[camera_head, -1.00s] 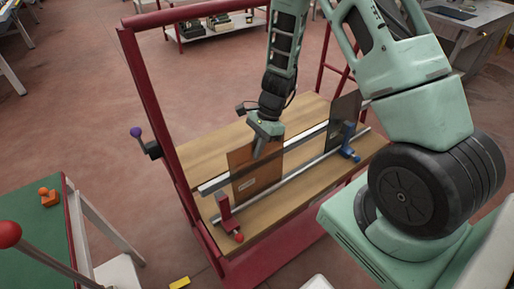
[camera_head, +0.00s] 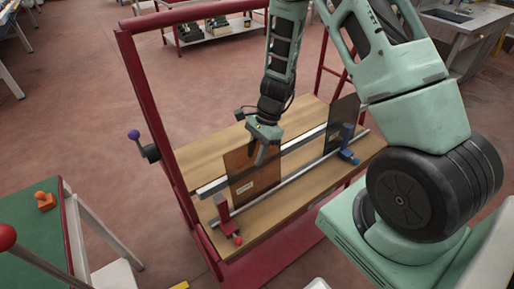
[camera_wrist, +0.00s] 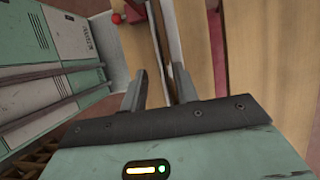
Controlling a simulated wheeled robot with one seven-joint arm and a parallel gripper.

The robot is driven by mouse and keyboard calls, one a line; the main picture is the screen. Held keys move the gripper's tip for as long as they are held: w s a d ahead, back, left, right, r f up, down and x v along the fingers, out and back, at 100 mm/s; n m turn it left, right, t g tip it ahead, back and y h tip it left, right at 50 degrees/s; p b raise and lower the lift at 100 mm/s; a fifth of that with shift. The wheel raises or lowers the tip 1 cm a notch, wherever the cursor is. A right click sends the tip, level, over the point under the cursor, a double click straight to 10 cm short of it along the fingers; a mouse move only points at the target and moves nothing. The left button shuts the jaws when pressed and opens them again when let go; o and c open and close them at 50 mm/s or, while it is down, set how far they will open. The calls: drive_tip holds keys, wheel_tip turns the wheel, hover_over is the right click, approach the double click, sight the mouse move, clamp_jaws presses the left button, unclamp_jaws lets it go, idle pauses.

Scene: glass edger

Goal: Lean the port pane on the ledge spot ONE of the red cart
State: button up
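A brown, see-through pane (camera_head: 250,178) with a small pale label stands tilted on the red cart (camera_head: 130,85), against its long rail, near the red bracket (camera_head: 224,213). A dark grey pane (camera_head: 342,120) stands farther right, near the blue bracket (camera_head: 347,140). No mark I can read tells which is the port pane or which is spot ONE. My gripper (camera_head: 264,150) is at the brown pane's top edge, one finger overlapping its face. In the wrist view my gripper (camera_wrist: 161,85) has its fingers apart, with no pane clearly clamped between them.
The cart's wooden deck (camera_head: 205,160) is clear behind the rail. A lever with a purple knob (camera_head: 134,134) sticks out from the cart's left post. A green-topped table (camera_head: 30,235) with an orange item (camera_head: 45,201) stands at left. Shelving is at the back.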

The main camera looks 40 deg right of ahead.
drive_tip(key=v, duration=1.7)
drive_tip(key=shift+r, duration=0.2)
drive_tip(key=s+a+r+n, duration=0.1)
drive_tip(key=s+a+n, duration=0.15)
drive_tip(key=a, duration=0.35)
drive_tip(key=s+a+r+n, duration=0.1)
drive_tip(key=a+r+n, duration=0.1)
drive_tip(key=a+n, duration=0.25)
drive_tip(key=s+a+r+n+h, duration=0.1)
drive_tip(key=s+a+n+h, duration=0.1)
drive_tip(key=s+a+n, duration=0.5)
drive_tip(key=s+a+r+n+h, duration=0.1)
drive_tip(key=s+a+n+h, duration=0.1)
drive_tip(key=s+a+n, duration=0.5)
drive_tip(key=s+n, duration=0.5)
drive_tip(key=shift+a+t, duration=0.25)
drive_tip(key=shift+t, duration=0.15)
